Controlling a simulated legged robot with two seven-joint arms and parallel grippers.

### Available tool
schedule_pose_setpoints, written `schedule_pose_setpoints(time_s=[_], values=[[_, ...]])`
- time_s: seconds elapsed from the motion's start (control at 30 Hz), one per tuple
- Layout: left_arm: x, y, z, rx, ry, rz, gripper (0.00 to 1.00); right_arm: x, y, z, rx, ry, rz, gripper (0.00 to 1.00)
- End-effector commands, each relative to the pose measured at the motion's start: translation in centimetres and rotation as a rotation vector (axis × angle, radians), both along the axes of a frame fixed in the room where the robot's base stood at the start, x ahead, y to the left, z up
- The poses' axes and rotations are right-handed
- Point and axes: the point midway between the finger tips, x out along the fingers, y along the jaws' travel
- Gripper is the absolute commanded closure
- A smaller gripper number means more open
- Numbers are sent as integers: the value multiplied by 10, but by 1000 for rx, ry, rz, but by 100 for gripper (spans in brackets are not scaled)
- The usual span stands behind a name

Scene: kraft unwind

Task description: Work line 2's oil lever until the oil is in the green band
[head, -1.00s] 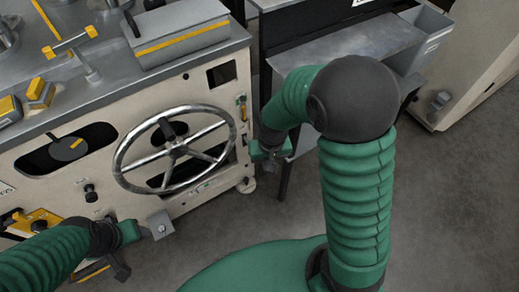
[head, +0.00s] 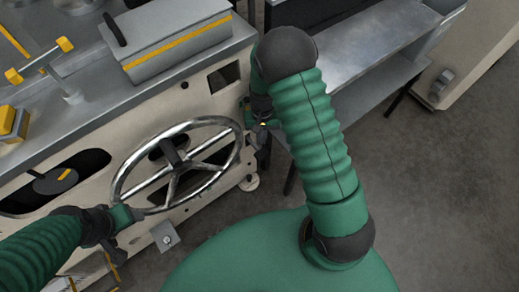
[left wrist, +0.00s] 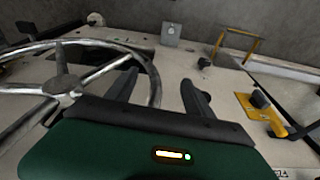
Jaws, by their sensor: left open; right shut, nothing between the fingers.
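No oil lever or green band can be made out clearly. A narrow yellow-marked fitting showed at the panel's right end earlier; that spot is now behind my right gripper (head: 257,121), which is shut and small in the picture, close against the panel's right edge. I cannot tell whether it touches a lever. My left gripper (head: 130,214) is near the lower left rim of the big handwheel (head: 172,160). In the left wrist view its fingers (left wrist: 160,92) are apart with nothing held, and the handwheel (left wrist: 62,86) is at the left.
A grey box with a yellow stripe (head: 178,43) sits on the machine top. A steel shelf (head: 370,45) stands right of the machine. In the left wrist view, a yellow bracket (left wrist: 262,112) sits on the panel at right. Floor (head: 440,190) is clear at right.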

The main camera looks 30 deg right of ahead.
Motion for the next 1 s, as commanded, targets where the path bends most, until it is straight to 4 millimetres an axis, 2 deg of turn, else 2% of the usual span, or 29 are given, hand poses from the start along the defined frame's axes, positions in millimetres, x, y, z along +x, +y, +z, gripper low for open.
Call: schedule_pose_setpoints(time_s=[0.27, 0.6, 0.7, 1.0], values=[[0, 0, -12, 0, 0, -1, 39, 0, 1, -13, -1, 2, 1, 100], [0, 0, -60, 0, 0, 0, 39, -4, 3, -61, -1, 2, 0, 100], [0, 0, -69, 0, 0, 0, 39, -5, 3, -69, -1, 1, 0, 100], [0, 0, -69, 0, 0, 0, 39, -5, 4, -70, -1, 0, 1, 100]])
